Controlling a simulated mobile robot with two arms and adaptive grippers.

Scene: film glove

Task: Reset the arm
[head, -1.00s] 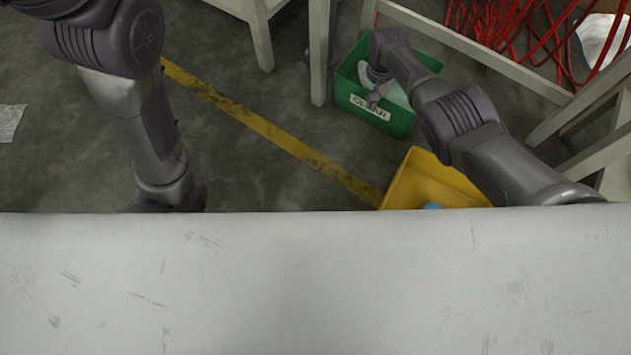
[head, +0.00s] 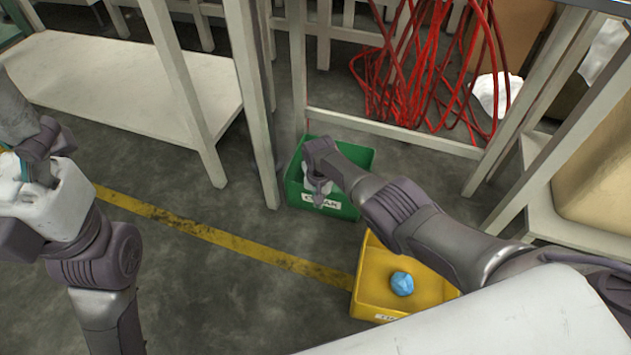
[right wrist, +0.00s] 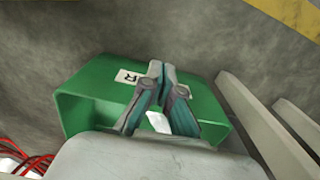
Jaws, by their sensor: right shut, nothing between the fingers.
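My right gripper (head: 318,190) is shut and empty, pointing down at the green bin (head: 350,160) with a white label. In the right wrist view, its fingertips (right wrist: 162,72) meet in front of the bin's labelled wall (right wrist: 105,93). Something whitish shows inside the bin, partly hidden behind the fingers and my arm. My left arm is folded up at the left edge of the head view; its gripper (head: 28,165) is partly in view, and its finger opening is unclear.
A yellow bin (head: 372,285) holding a blue crumpled item (head: 402,283) stands nearer, under my right forearm. White table legs (head: 250,100) and a lower rail (head: 395,132) stand behind the green bin. Red cables (head: 430,75) hang beyond. Floor left of the bins is clear.

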